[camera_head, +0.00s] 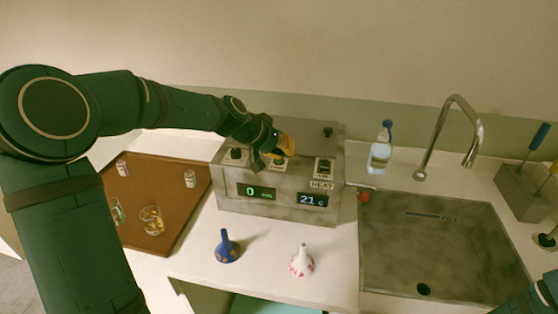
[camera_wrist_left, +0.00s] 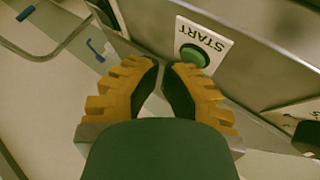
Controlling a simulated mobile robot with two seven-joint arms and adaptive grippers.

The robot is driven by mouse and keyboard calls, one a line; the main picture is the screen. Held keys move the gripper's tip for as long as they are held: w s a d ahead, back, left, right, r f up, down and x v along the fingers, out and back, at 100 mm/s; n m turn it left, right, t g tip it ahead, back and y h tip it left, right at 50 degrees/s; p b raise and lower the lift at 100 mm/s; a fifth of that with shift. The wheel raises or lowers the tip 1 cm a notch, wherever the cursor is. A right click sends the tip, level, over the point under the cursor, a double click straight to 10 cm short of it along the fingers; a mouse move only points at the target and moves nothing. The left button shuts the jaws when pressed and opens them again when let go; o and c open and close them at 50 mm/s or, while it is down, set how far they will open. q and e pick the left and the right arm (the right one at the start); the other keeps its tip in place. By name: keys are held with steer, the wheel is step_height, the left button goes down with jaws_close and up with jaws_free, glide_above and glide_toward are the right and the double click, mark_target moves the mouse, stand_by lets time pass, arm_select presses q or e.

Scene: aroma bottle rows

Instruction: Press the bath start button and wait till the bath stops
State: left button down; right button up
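The bath is a grey metal box (camera_head: 282,207) on the counter, with a green display reading 0 min and a second reading 21 c. The green start button (camera_wrist_left: 193,57) sits on a white plate marked START in the left wrist view. My left gripper (camera_head: 279,158) is over the top of the box in the head view. In the left wrist view its orange fingers (camera_wrist_left: 163,68) come together at the tips, shut with nothing seen between them, just beside the button. I cannot tell whether they touch it. Only part of my right arm shows at the lower right; its gripper is out of view.
A HEAT switch (camera_head: 324,168) is on the box's right. A brown tray (camera_head: 150,172) with small jars and glasses lies left. A blue flask (camera_head: 227,247) and a white-pink flask (camera_head: 301,262) stand in front. A bottle (camera_head: 380,150) and sink (camera_head: 440,250) are right.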

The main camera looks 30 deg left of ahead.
mark_target(283, 160)
arm_select(q)
steer(key=shift+f+b, duration=0.3)
stand_by(0.4)
steer(key=shift+r, duration=0.1)
steer(key=shift+r+p, duration=0.4)
steer(key=shift+r, duration=0.3)
steer(key=shift+r+p, duration=1.55)
steer(key=shift+r, duration=1)
